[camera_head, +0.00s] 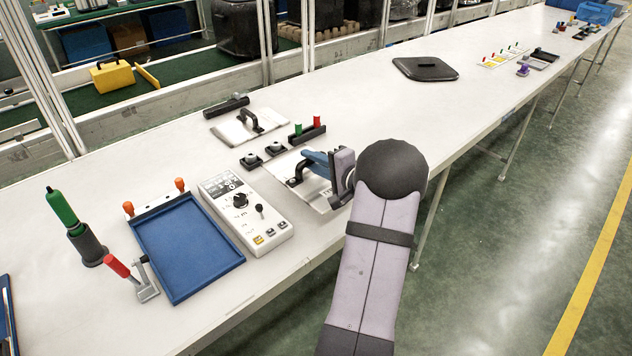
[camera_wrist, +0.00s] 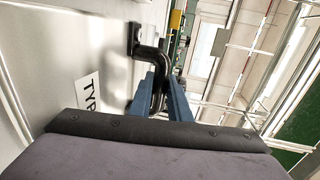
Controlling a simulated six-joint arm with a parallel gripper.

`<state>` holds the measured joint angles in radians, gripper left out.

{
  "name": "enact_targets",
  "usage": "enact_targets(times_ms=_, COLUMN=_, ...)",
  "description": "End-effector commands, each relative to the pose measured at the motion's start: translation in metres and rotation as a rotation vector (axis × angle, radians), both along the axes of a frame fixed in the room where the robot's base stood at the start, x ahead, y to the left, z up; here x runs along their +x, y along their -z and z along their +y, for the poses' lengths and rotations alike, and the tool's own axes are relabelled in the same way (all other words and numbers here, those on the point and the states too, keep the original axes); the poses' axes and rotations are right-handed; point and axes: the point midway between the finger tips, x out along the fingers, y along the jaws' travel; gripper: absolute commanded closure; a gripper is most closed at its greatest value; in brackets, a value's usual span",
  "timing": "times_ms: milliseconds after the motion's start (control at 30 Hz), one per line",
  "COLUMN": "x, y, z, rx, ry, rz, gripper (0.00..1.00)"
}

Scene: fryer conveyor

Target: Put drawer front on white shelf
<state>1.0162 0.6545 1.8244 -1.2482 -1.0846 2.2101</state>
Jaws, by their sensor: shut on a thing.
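The drawer front, a pale flat panel (camera_head: 309,191) with a black bar handle (camera_head: 297,173), is at the middle of the white table, partly hidden by my arm. In the wrist view its pale face (camera_wrist: 60,45) fills the left, with a label (camera_wrist: 88,96) reading "TYP". My gripper (camera_head: 312,160) has blue fingers closed around the handle, which also shows in the wrist view (camera_wrist: 140,48). Whether the panel touches the table is unclear. I cannot clearly pick out a white shelf; another pale panel with a black handle (camera_head: 240,127) lies behind.
A white control box (camera_head: 245,215) and a blue tray (camera_head: 187,247) are to the left. A red-and-green button block (camera_head: 308,134) and two small black knob blocks (camera_head: 262,155) are close to the gripper. A black lid (camera_head: 425,68) lies farther back, with bare table around it.

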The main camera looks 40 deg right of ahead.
Motion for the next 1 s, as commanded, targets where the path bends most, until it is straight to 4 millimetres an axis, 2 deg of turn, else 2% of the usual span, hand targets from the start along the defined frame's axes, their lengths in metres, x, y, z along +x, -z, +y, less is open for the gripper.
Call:
enact_targets(times_ms=100, x=0.000, y=0.017, z=0.000, rx=0.002, ry=0.000, rz=-0.003, gripper=1.00)
enact_targets(times_ms=200, x=0.000, y=0.025, z=0.000, rx=0.000, ry=0.000, rz=-0.004, gripper=1.00)
enact_targets(times_ms=467, x=0.000, y=0.031, z=-0.001, rx=-0.002, ry=0.001, rz=-0.005, gripper=1.00)
enact_targets(times_ms=800, x=0.000, y=0.064, z=-0.001, rx=-0.001, ry=0.001, rz=-0.005, gripper=1.00)
enact_targets(times_ms=1000, x=0.000, y=0.066, z=-0.001, rx=-0.003, ry=0.001, rz=-0.006, gripper=1.00)
